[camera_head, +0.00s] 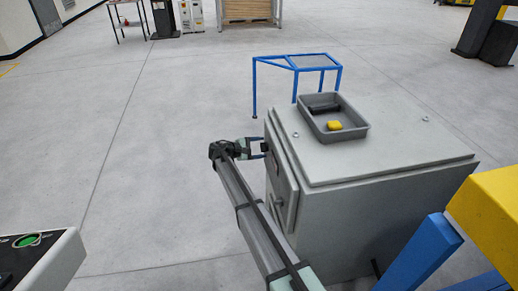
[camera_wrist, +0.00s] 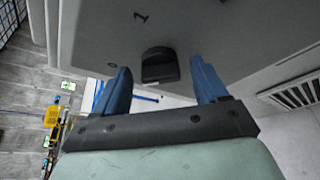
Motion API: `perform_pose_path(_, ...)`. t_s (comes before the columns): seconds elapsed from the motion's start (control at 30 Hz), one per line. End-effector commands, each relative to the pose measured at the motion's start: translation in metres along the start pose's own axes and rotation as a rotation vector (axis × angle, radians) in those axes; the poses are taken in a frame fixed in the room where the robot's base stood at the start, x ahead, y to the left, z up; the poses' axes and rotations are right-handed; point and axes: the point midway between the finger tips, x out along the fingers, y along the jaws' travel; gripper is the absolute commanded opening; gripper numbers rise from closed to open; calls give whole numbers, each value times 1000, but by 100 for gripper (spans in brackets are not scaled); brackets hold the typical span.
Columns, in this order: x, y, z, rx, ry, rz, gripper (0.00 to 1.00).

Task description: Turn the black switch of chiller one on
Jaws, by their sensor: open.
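Chiller one is a grey cabinet (camera_head: 390,165) at the right of the head view. In the wrist view, its grey panel (camera_wrist: 205,22) carries a "1" mark near a black switch (camera_wrist: 160,66). My gripper (camera_wrist: 159,74) is open, with one blue finger on each side of the switch in the picture. I see no finger touching the switch, and the depth between them is hard to judge. In the head view my gripper (camera_head: 255,147) is at the cabinet's left face, and the switch is too small there to read its position.
A grey tray (camera_head: 353,133) with a yellow item (camera_head: 334,126) and a dark item lies on the cabinet. A blue-framed stand (camera_head: 298,63) is behind it. A blue and yellow structure (camera_head: 490,205) is at the right.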

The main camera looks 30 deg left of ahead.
Motion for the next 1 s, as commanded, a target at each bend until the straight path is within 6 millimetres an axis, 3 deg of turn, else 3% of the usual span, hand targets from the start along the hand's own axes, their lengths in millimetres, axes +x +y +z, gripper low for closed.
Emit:
perform_pose_path(0.1, 0, 0, 0, 0, 0, 0, 72)
perform_pose_path(0.7, 0, 0, 0, 0, 0, 0, 16)
perform_pose_path(1.0, 0, -1, 0, 41, 0, 16, 16)
